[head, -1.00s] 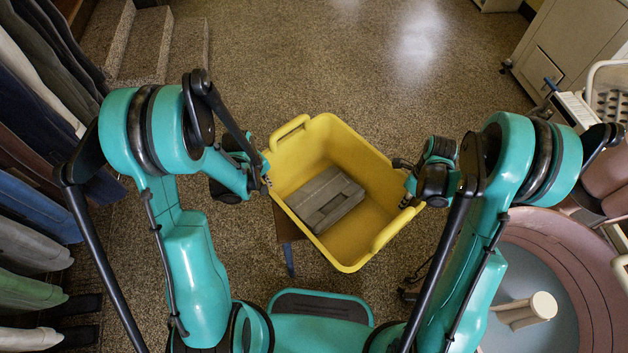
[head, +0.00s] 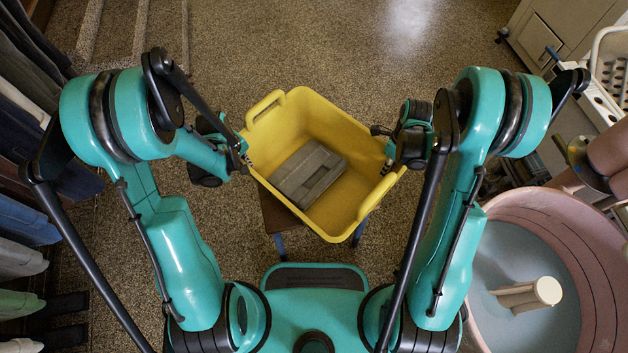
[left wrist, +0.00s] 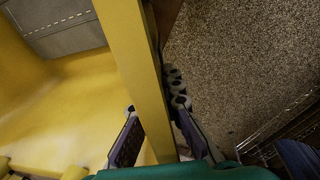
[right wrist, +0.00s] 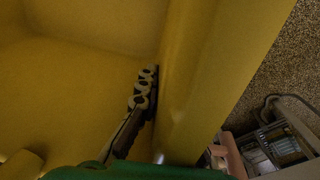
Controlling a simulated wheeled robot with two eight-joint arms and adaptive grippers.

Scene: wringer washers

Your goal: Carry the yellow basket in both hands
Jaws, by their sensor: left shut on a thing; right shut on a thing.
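The yellow basket (head: 340,120) is in the middle of the head view, in front of my body, with a grey box (head: 307,175) lying inside. My left gripper (head: 247,160) is shut on its left wall. In the left wrist view the fingers stand on both sides of the yellow wall (left wrist: 135,70). My right gripper (head: 387,165) is shut on the right wall. In the right wrist view one finger shows inside the basket and the wall (right wrist: 205,80) mostly hides the other. The basket looks about level.
A brown stool (head: 278,213) with blue legs shows under the basket; I cannot tell whether they touch. A pink tub (head: 500,208) stands at the right. Hanging clothes (head: 25,220) line the left. Speckled floor (head: 300,45) beyond the basket is open.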

